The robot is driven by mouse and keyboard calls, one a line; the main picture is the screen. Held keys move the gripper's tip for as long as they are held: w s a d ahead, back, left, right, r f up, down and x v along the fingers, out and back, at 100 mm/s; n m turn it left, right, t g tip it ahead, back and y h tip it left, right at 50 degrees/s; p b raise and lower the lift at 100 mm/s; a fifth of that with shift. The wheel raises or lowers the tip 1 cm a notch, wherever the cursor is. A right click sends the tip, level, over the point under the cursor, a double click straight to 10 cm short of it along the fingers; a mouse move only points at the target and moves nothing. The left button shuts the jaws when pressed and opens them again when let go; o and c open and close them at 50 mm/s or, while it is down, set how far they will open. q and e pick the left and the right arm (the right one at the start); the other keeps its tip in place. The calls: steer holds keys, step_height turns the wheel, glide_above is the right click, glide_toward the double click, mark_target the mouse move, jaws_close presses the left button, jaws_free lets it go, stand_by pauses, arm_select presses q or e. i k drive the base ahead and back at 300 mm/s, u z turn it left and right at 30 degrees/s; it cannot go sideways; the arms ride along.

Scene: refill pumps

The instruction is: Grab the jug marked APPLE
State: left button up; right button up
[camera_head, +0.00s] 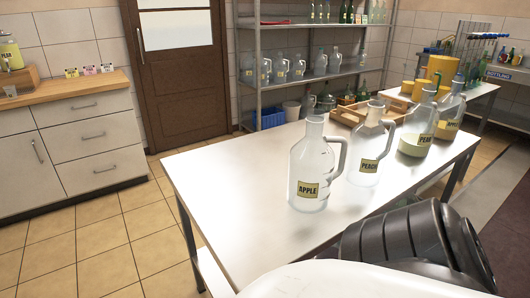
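A clear, empty-looking glass jug marked APPLE (312,165) stands upright near the middle of the white table (235,190), its handle toward the right. A similar clear jug marked PEACH (369,150) stands just behind it to the right. A jug marked PEAR (418,125), partly filled with pale liquid, stands farther right. Another part-filled jug (452,110) is beside it; its small label seems to read APPLE too. Neither of my grippers is in view; only a dark ribbed part of my arm shows at the lower right, apart from the jugs.
A wooden crate (346,115) sits behind the jugs. A metal shelf (302,85) with several jugs and bottles stands at the back. A second table (480,85) with yellow containers is at the back right. The left part of the white table is clear.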

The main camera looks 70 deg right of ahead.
mark_target(310, 167)
steer(key=i, duration=1.7)
steer(key=z, duration=2.15)
